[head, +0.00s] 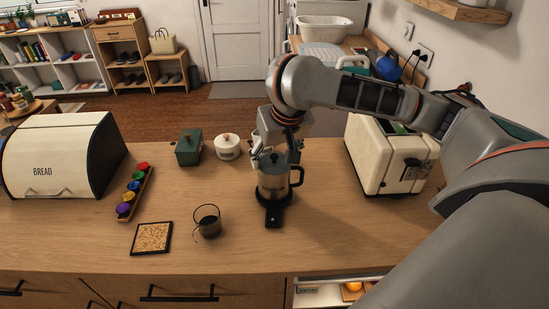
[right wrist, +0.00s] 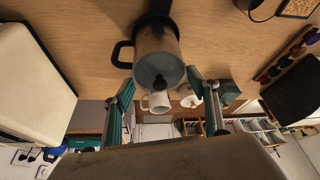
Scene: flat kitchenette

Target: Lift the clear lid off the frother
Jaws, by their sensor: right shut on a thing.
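The frother (head: 272,184) is a steel jug with a black handle on a black base, upright on the wooden counter. It also shows in the right wrist view (right wrist: 157,42). Its clear lid (right wrist: 152,73) is a greyish disc with a black knob, at the jug's top. My right gripper (head: 276,160) comes down from above, with its green-sided fingers (right wrist: 160,79) on either side of the lid, shut on it. Whether the lid is still seated on the rim I cannot tell. My left gripper is not in view.
A cream toaster (head: 375,165) stands to the right. A green box (head: 188,148) and a white pot (head: 227,147) stand behind left. A white mug (right wrist: 157,102) shows beyond the frother.

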